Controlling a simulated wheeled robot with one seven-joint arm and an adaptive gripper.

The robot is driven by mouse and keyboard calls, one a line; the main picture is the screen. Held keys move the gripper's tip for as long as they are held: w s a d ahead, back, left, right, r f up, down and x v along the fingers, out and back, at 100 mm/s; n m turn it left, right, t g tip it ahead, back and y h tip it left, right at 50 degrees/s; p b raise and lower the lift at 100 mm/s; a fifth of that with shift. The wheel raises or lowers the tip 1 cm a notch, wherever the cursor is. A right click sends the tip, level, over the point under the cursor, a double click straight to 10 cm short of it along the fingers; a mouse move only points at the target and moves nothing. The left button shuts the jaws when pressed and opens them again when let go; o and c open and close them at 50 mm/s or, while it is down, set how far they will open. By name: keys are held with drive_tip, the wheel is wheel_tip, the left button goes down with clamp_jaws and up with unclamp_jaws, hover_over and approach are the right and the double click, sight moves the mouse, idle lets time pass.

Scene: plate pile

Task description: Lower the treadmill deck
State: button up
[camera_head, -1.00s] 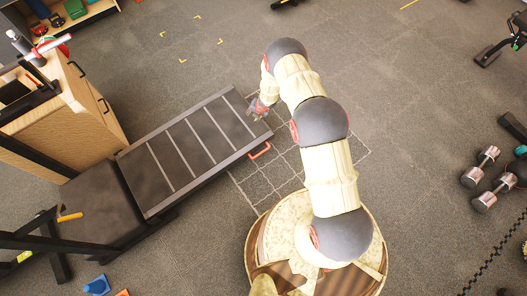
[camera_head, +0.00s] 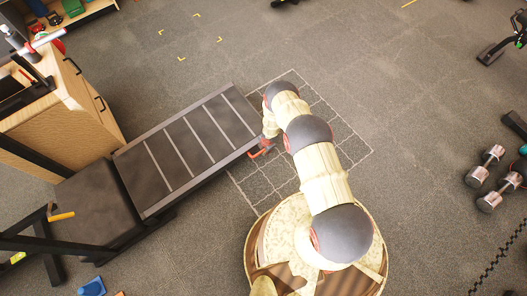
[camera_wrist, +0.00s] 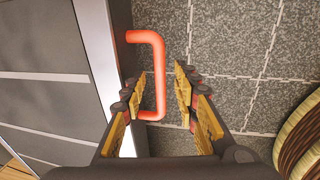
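The treadmill deck (camera_head: 190,145) is a dark panel with light cross stripes, sloping across the left half of the head view. A red-orange handle (camera_head: 262,149) sticks out from its right end. In the wrist view the U-shaped handle (camera_wrist: 158,70) stands out from the deck's pale edge (camera_wrist: 93,40). My gripper (camera_wrist: 162,78) is open, with yellow-padded fingers on either side of the handle's outer bar. A visible gap remains on the right; I cannot tell whether the left finger touches. In the head view my arm mostly hides the gripper.
A marked grid (camera_head: 340,135) lies on the floor beside the deck's right end. A wooden cabinet (camera_head: 75,110) stands at the left. A yellow-handled hammer (camera_head: 62,216) lies at the deck's lower left. Dumbbells (camera_head: 486,166) lie at the right. Open floor lies beyond the deck.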

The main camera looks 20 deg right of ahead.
drive_tip(key=shift+w+f, duration=0.15)
drive_tip(key=shift+f, duration=0.5)
drive_tip(key=c, duration=0.3)
drive_tip(key=c, duration=0.4)
drive_tip(key=shift+r, duration=0.1)
clamp_jaws()
